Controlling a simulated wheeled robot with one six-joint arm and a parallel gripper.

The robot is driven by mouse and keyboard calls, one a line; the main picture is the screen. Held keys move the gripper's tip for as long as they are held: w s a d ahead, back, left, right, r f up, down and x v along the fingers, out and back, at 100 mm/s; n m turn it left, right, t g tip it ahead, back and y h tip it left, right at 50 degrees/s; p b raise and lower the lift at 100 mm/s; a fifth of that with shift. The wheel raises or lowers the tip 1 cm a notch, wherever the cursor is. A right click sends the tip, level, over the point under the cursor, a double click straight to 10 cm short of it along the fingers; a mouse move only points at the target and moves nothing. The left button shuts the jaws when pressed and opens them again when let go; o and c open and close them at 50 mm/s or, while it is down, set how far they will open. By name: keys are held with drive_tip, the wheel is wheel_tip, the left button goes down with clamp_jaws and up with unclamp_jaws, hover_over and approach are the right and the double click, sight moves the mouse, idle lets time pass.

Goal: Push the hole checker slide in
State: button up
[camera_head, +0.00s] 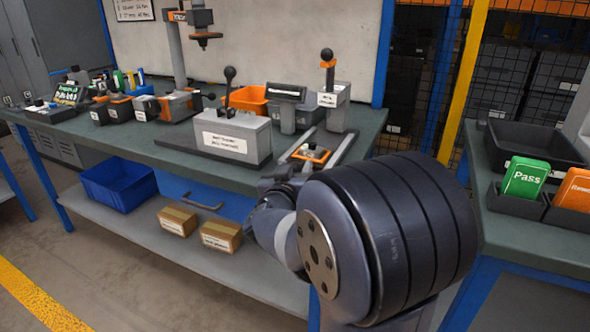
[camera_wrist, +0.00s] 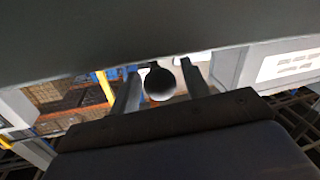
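A grey fixture with a tall black-knobbed lever (camera_head: 327,80) stands at the right of the bench. Two rails run forward from it, with an orange slide plate (camera_head: 313,155) at their front part; this looks like the hole checker slide. My gripper (camera_head: 280,182) is at the bench's front edge, just left of and below the slide, partly hidden by my own wrist. In the wrist view, the two grey fingers of my gripper (camera_wrist: 160,92) stand apart. A dark round knob (camera_wrist: 160,82) shows between them; I cannot tell whether they touch it.
A grey labelled box with a black-knobbed lever (camera_head: 232,135) stands left of the slide. An orange bin (camera_head: 250,98) and a small display unit (camera_head: 287,105) are behind. A blue crate (camera_head: 118,184) and cartons (camera_head: 220,236) lie on the lower shelf. Another table holds the green Pass card (camera_head: 525,178).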

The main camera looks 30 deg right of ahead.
sight(302, 162)
clamp_jaws()
idle(0.3)
drive_tip(key=x, duration=0.4)
drive_tip(key=shift+s+d, duration=0.2)
drive_tip(key=shift+d, duration=0.15)
drive_tip(key=shift+o, duration=0.8)
unclamp_jaws()
drive_tip(key=shift+a, duration=0.1)
